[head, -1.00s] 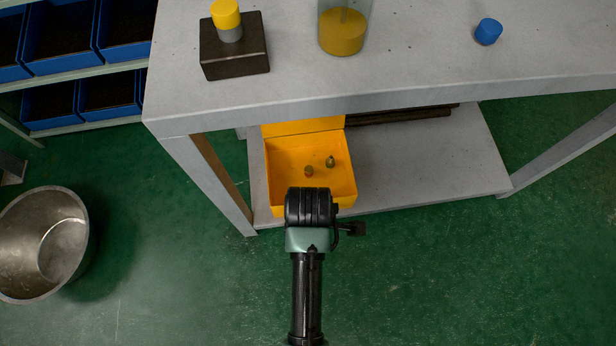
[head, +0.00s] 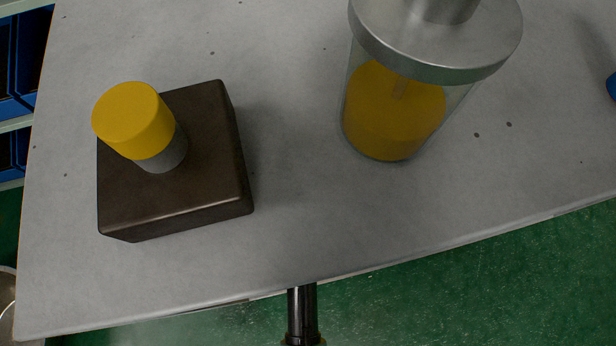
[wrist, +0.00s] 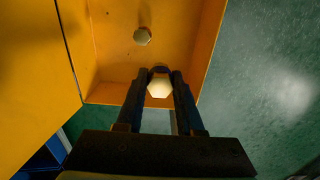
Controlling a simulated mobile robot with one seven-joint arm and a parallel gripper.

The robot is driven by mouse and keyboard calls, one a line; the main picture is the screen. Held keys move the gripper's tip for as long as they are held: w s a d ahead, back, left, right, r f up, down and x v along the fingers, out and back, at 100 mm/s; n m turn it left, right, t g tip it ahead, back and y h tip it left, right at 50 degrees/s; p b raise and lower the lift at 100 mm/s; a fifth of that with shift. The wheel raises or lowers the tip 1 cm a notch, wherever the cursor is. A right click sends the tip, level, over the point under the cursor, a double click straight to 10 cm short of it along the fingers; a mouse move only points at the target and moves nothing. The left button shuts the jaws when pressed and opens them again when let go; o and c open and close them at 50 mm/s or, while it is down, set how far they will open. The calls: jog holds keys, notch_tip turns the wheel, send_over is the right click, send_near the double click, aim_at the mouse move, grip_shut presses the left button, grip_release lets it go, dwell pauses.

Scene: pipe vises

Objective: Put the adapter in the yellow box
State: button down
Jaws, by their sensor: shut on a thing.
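My gripper (wrist: 159,76) is over the yellow box (wrist: 112,92) in the wrist view, near one of its walls. Its two dark fingers are shut on a pale, hexagonal brass-coloured piece, which looks like the adapter (wrist: 159,88). I cannot tell whether the held piece touches the box. A second small hexagonal piece (wrist: 142,36) lies inside the box, farther from my gripper. The box's open lid spreads out at the left. In the head view the tabletop hides the box, the adapter and my gripper; only a dark part of my arm shows at the bottom edge.
The grey tabletop (head: 300,215) fills the head view. On it stand a dark block (head: 205,150) with a yellow-capped cylinder (head: 135,120) and a clear jar (head: 395,120) with yellow contents. A blue object (head: 612,86) is at the right edge. Green floor shows below.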

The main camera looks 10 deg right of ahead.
jog(key=shift+w+f, duration=0.2)
jog(key=shift+f, duration=0.1)
notch_tip(320, 180, down, 10)
jog(key=b, duration=0.7)
jog(key=shift+s+r+b, duration=0.1)
jog(key=shift+r+b, duration=0.05)
jog(key=shift+b, duration=0.2)
jog(key=shift+r, duration=0.15)
jog(key=c, duration=0.5)
grip_release()
jog(key=shift+c, duration=0.2)
notch_tip(320, 180, up, 12)
jog(key=p, duration=0.8)
